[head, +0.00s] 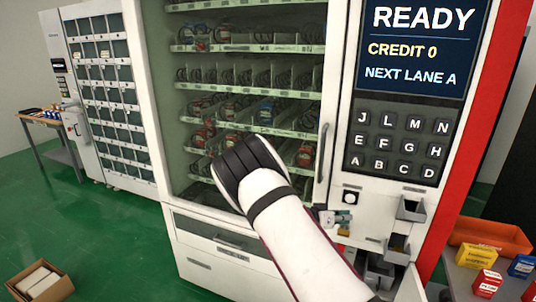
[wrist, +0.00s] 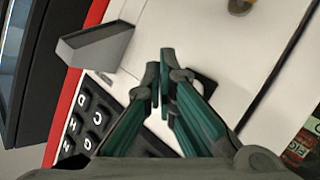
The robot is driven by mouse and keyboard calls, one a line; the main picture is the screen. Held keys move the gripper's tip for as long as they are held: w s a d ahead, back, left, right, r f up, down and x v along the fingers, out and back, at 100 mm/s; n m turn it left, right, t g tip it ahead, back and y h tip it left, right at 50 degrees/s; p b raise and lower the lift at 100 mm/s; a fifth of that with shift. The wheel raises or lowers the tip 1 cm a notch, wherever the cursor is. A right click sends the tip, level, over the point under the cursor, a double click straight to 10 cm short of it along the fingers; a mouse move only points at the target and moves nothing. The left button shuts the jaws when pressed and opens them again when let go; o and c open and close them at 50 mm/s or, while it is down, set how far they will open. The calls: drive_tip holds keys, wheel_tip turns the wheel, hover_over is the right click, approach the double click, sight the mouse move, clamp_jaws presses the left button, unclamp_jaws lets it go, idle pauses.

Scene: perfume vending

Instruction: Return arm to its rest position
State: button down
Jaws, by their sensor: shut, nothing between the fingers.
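My gripper (wrist: 164,82) shows in the wrist view with its two teal and grey fingers together and nothing between them. It is in front of the vending machine's pale panel, beside the keypad (wrist: 95,118). In the head view my white and black arm reaches up from the bottom and bends in front of the glass of the vending machine (head: 330,120). Whether the fingertips touch the panel cannot be told.
A grey tray (head: 410,208) juts from the panel below the keypad (head: 398,145); it also shows in the wrist view (wrist: 95,45). An orange bin (head: 490,235) and small boxes stand at the right. A cardboard box (head: 40,282) sits on the open green floor at left.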

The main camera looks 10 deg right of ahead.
drive_tip(key=s+a+r+n+g+y+b, duration=0.1)
drive_tip(key=s+a+r+y, duration=0.3)
drive_tip(key=s+r, duration=0.45)
drive_tip(key=s+a+r+n+g+y, duration=0.1)
drive_tip(key=s+a+r+y, duration=0.35)
drive_tip(key=s+r, duration=0.45)
drive_tip(key=s+a+r+n+t+y, duration=0.1)
drive_tip(key=s+a+r+n+y, duration=0.1)
drive_tip(key=s+a+r, duration=0.1)
drive_tip(key=s+a+r+n+t+y, duration=0.1)
drive_tip(key=s+a+r+n+t, duration=0.1)
drive_tip(key=s, duration=0.6)
drive_tip(key=s+a+r+n+t+y+b, duration=0.1)
drive_tip(key=s+a+r+n+y, duration=0.1)
drive_tip(key=s+a+r+n, duration=0.2)
drive_tip(key=s+a, duration=0.1)
drive_tip(key=a, duration=0.1)
drive_tip(key=shift+s+a+y, duration=0.35)
